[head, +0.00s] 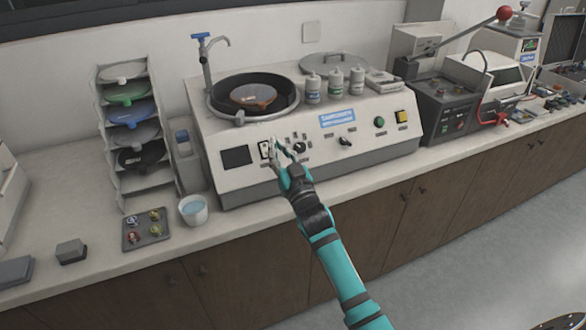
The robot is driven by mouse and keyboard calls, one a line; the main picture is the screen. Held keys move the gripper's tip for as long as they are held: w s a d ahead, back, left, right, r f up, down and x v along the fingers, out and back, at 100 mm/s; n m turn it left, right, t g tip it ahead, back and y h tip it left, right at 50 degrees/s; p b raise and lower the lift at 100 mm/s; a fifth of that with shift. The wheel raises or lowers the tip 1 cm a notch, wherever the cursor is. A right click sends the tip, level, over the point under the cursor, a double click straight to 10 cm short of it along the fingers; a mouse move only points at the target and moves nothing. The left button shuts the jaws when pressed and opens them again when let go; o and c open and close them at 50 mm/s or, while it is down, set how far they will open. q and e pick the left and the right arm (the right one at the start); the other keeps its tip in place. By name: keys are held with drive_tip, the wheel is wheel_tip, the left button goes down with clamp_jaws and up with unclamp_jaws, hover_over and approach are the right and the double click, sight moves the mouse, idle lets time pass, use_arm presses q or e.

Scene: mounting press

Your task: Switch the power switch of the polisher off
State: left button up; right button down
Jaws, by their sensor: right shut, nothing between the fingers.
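The polisher (232,178) is a wide, pale machine on the counter, with a dark round bowl holding a brown disc on top. Its sloped front panel has a small black-and-white rocker switch (265,150) beside a dark display. This looks like the power switch; its position is too small to read. My right gripper (276,148) is shut and empty, with its fingertips at the right edge of that switch and partly over it. I cannot tell whether they touch it. My left gripper is not in view.
A green button (379,122) and yellow switch (401,116) sit farther right on the panel. A rack of discs (110,150), a water cup (193,210) and a sample tray (146,229) stand left. A dark press with a red-knobbed lever (446,105) stands right.

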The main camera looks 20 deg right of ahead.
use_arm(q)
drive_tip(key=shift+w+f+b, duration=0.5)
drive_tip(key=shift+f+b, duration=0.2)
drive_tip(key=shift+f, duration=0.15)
use_arm(e)
drive_tip(key=v, duration=0.7)
drive_tip(key=shift+s+r, duration=0.3)
drive_tip(key=shift+r, duration=0.05)
